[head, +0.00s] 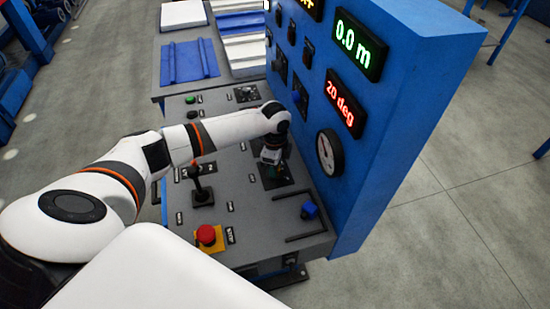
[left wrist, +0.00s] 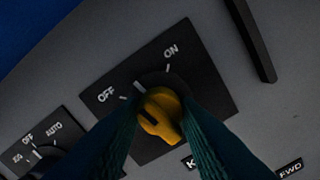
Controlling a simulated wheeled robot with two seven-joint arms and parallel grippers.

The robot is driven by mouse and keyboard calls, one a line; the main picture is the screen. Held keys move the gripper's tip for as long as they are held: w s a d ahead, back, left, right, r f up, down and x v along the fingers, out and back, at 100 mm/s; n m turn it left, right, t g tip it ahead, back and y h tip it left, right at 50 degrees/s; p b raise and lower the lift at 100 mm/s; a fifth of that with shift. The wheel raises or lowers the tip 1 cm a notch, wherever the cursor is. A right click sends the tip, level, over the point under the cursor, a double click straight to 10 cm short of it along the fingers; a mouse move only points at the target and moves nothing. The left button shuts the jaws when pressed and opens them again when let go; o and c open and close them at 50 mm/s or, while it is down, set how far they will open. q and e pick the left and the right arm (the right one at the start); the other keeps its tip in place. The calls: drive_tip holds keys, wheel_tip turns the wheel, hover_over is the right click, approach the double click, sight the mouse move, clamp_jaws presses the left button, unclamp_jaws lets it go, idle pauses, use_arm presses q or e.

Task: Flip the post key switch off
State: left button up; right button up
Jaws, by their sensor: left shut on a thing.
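The post key switch shows in the left wrist view as a yellow key (left wrist: 160,115) on a black square plate (left wrist: 205,92) with white OFF and ON labels. A short white mark at the key's collar lies between the two labels, closer to OFF. My left gripper (left wrist: 162,135) has its two teal fingers on either side of the yellow key and is shut on it. In the head view my left gripper (head: 272,165) reaches down over the grey console and hides most of the key. My right gripper is not in view.
The blue upright panel (head: 400,75) with displays and a gauge (head: 329,152) stands right beside my left gripper. A joystick (head: 202,188), a red emergency button (head: 207,235), a blue knob (head: 309,209) and black handle bars (head: 300,237) stick up from the console.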

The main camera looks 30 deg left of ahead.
use_arm(q)
drive_tip(key=n+p, duration=0.4)
drive_tip(key=shift+r, duration=0.2)
drive_tip(key=shift+f+n+p, duration=0.15)
drive_tip(key=shift+n+p, duration=0.95)
drive_tip(key=shift+n, duration=0.3)
drive_tip(key=o, duration=1)
wheel_tip(320, 180, up, 12)
drive_tip(key=shift+b, duration=0.35)
